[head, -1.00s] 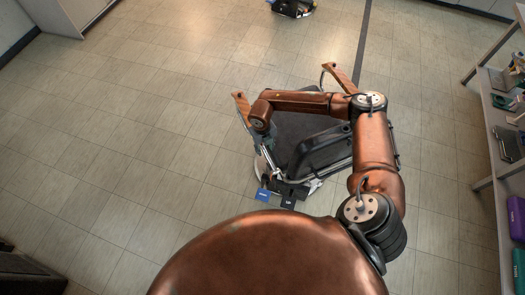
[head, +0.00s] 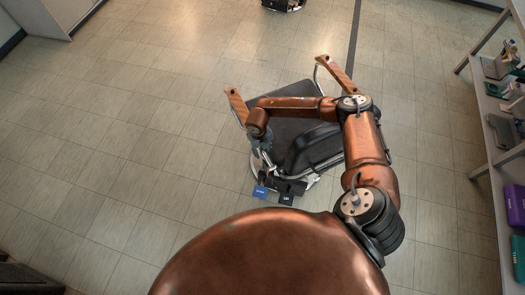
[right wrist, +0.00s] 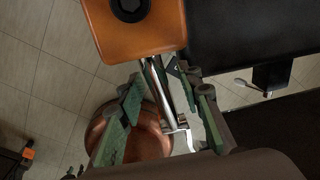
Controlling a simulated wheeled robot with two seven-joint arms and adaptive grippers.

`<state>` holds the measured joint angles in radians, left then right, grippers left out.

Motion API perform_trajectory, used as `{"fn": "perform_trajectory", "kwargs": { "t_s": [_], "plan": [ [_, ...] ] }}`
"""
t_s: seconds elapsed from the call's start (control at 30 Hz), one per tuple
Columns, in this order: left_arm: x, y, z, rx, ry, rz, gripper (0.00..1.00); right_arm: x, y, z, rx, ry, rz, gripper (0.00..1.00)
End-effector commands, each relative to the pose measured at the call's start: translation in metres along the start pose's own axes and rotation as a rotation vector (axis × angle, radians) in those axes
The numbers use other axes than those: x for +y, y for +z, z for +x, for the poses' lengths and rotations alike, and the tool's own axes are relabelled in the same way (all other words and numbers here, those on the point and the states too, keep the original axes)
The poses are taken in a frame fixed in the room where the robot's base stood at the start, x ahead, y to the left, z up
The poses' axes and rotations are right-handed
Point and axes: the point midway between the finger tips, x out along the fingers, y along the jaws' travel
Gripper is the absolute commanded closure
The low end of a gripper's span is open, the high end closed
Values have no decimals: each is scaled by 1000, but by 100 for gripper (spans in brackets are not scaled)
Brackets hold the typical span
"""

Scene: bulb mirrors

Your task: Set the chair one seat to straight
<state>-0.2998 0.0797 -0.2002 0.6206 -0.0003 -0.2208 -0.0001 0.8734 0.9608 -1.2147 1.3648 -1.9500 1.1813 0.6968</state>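The chair (head: 289,97) stands below me in the head view, with a dark seat, two wooden armrests and chrome parts. A black padded part (head: 313,147) of it lies on the near side, partly behind my right arm; I cannot tell its exact tilt. My right gripper (head: 262,146) is at the chair's left side, below the left armrest (head: 236,103). In the right wrist view the green fingers of my right gripper (right wrist: 163,88) are apart, with chrome bars (right wrist: 165,95) showing between them, and an orange-brown pad (right wrist: 135,30) beyond. My left gripper is not in view.
A blue tag (head: 260,192) and a dark tag (head: 286,199) sit at the chair's near base. A shelf unit (head: 502,160) with several items stands at the right. Another chair (head: 283,4) shows at the top edge.

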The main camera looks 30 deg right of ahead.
Motion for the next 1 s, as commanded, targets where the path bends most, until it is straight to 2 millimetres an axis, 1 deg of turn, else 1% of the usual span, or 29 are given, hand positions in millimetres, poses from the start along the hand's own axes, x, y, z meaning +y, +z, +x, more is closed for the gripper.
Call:
{"fn": "perform_trajectory", "kwargs": {
  "t_s": [0.03, 0.07, 0.47, 1.0],
  "plan": [
    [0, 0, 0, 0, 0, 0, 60, 0, 0, 0, 0, 0, 0, 70],
    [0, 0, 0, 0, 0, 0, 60, 0, 0, 0, 0, 0, 0, 72],
    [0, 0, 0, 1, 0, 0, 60, 0, 0, 0, 0, 0, 0, 99],
    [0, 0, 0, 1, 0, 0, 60, -1, 1, -1, 0, -1, 5, 100]
  ]
}}
